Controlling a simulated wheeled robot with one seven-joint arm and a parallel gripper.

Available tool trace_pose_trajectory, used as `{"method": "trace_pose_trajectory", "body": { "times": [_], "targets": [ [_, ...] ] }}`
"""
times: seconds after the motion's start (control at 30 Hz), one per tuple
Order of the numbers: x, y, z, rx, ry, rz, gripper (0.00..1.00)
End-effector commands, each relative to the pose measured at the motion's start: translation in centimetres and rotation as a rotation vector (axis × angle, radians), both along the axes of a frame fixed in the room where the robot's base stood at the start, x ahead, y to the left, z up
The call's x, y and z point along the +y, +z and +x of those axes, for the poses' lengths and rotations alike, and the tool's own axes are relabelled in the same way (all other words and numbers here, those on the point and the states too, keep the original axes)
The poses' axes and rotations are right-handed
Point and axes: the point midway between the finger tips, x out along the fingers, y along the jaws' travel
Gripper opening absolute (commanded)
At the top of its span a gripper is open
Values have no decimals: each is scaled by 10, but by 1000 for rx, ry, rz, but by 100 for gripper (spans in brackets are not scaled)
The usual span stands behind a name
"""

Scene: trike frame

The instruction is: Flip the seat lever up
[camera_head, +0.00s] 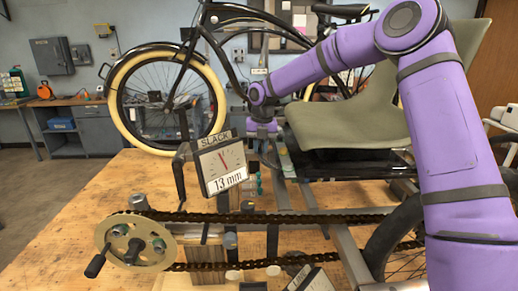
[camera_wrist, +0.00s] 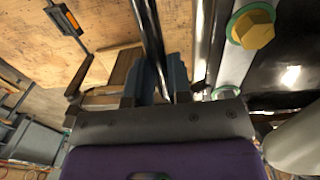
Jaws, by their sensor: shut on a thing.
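The olive seat (camera_head: 335,118) of the trike stands right of centre in the head view, above a dark rail assembly. My gripper (camera_head: 263,127) points down just left of the seat's front edge. In the wrist view, my gripper (camera_wrist: 155,82) has its two dark fingers on either side of a thin dark bar (camera_wrist: 148,25), which appears to be the seat lever. The fingers are shut on it. The bar runs up out of the wrist picture; its lower end is hidden behind the gripper. The lever is too small to make out clearly in the head view.
A slack gauge (camera_head: 222,166) reading 13 mm stands left of my gripper. A chain (camera_head: 270,217) runs from the chainring (camera_head: 135,241) across the front. A yellow-green bolt head (camera_wrist: 254,29) sits right of the fingers. Bare wooden bench (camera_head: 80,210) shows at left.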

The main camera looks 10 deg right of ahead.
Motion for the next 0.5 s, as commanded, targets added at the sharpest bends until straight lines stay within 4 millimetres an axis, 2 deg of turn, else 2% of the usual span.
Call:
{"method": "trace_pose_trajectory", "body": {
  "times": [0.3, 0.33, 0.4, 0.43, 0.5],
  "targets": [
    [-2, -1, 0, 2, -2, -3, 0],
    [-2, -1, 0, 2, -2, -3, 21],
    [-2, -1, 0, 2, -2, -3, 37],
    [-2, -1, 0, 2, -2, -3, 44],
    [-2, -1, 0, 1, -2, -2, 44]
  ]
}}
